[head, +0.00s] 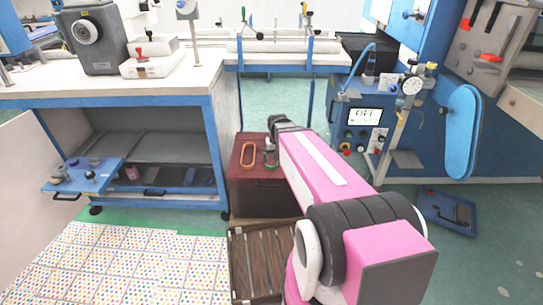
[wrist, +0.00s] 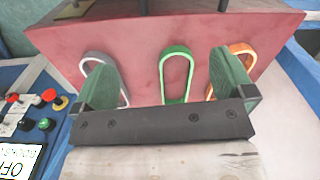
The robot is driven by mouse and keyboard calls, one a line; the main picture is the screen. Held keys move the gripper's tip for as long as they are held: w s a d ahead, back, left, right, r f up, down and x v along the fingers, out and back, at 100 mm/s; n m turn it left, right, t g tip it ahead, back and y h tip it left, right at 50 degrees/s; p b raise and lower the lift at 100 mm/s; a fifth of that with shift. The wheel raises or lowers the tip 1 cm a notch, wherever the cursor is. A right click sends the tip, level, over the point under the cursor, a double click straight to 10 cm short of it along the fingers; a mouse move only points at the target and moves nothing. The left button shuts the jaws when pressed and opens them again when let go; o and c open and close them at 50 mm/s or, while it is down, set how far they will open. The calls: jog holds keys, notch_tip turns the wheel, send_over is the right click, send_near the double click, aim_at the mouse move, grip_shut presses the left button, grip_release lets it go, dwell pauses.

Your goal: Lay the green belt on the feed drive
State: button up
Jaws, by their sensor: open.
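The green belt (wrist: 176,72) is a narrow loop lying on top of the dark red box (wrist: 290,25), in the middle of a row of belts in the wrist view. My gripper (wrist: 166,84) is open, with one green-padded finger on each side of the green belt. Nothing is held between the fingers; I cannot tell how high they are above the box. In the head view a small green shape (head: 270,157) shows on the box at the end of my arm; I cannot tell belt from finger pads there. I cannot tell which part is the feed drive.
An orange belt (wrist: 238,58) and a grey-white belt (wrist: 100,62) lie on either side of the green one. A blue machine with an OFF display (head: 365,115) stands right of the box. A workbench (head: 215,75) stands left. A slatted crate (head: 237,262) lies in front.

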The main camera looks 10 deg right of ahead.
jog(key=w+m, duration=0.1)
jog(key=w, duration=1.4)
jog(key=shift+f, duration=2.45)
jog(key=shift+w+d+f, duration=0.1)
jog(key=shift+f, duration=1.2)
jog(key=shift+w+d+f, duration=0.1)
jog(key=shift+f, duration=1.2)
jog(key=c, duration=1)
